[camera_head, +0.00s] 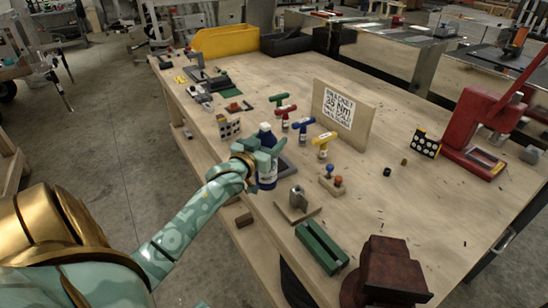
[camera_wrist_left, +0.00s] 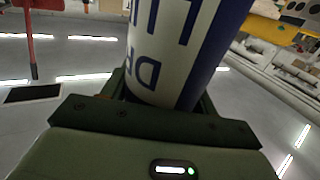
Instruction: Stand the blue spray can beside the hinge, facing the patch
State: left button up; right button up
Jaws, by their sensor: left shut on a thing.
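The spray can (camera_head: 268,178), blue with a white label, is upright in my left gripper (camera_head: 262,150), near the bench's left edge. I cannot tell whether its base touches the bench. In the left wrist view the can's white and blue lettered side (camera_wrist_left: 165,50) fills the space between the jaws of the gripper (camera_wrist_left: 155,108). A grey metal piece on a small wooden plate (camera_head: 297,203), perhaps the hinge, lies to the can's lower right. A dark grey flat patch (camera_head: 286,164) shows partly behind the can. My right gripper is not in view.
T-handled tools (camera_head: 323,141) and a sign board (camera_head: 343,113) stand behind the can. A green channel block (camera_head: 321,247) and a dark red block (camera_head: 387,273) are nearer. A red press (camera_head: 480,130) stands at right. The bench's right middle is mostly clear.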

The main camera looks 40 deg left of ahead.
pick_arm(q)
jog(key=shift+w+d+f, duration=0.3)
jog(key=shift+f, duration=0.2)
jog(key=f+b, duration=0.1)
jog(key=f, duration=0.2)
jog(key=shift+w+d+f, duration=0.1)
jog(key=shift+d+f, duration=0.1)
jog(key=o, duration=1.6)
jog(key=shift+f+b, duration=0.15)
jog(key=shift+b, duration=0.15)
jog(key=s+d+p, duration=0.2)
jog(key=s, duration=1)
jog(key=shift+d, duration=0.15)
